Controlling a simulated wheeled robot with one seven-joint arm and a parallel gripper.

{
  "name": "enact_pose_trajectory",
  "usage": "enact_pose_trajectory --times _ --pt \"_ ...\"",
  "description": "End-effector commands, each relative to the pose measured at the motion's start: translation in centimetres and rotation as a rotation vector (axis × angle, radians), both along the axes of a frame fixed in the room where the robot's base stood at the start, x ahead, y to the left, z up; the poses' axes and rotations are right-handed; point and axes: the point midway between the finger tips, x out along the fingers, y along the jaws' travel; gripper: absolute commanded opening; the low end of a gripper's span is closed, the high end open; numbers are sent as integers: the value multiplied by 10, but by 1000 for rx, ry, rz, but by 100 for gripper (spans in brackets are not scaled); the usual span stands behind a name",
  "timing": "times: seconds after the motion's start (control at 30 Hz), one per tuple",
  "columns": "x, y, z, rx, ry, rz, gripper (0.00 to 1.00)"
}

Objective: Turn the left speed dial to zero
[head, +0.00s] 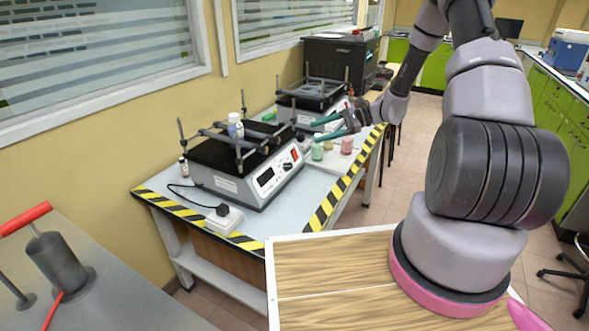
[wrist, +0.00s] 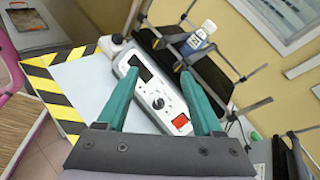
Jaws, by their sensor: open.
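The left shaker has a pale control panel (head: 268,184) with a dark display. Its round black speed dial (wrist: 158,103) sits in the middle of the panel in the wrist view, between the display (wrist: 141,70) and a red switch (wrist: 180,121). The dial is small in the head view (head: 287,166), and its setting cannot be read. My gripper (head: 314,130) is open and empty, with teal fingers. In the head view it is above and right of the panel. In the wrist view the dial shows between the two fingers (wrist: 160,74), with no contact visible.
A white bottle (head: 235,126) stands on the left shaker's platform, among upright rods. A second shaker (head: 312,96) is behind. Striped tape marks the table's edges.

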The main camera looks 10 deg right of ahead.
Motion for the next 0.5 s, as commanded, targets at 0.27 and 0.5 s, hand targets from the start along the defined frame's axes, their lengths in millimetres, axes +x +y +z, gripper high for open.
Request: enact_pose_trajectory --times 0.27,0.5 --pt "21 -11 -114 269 151 -260 68" --pt "24 -17 -174 396 217 -423 68"
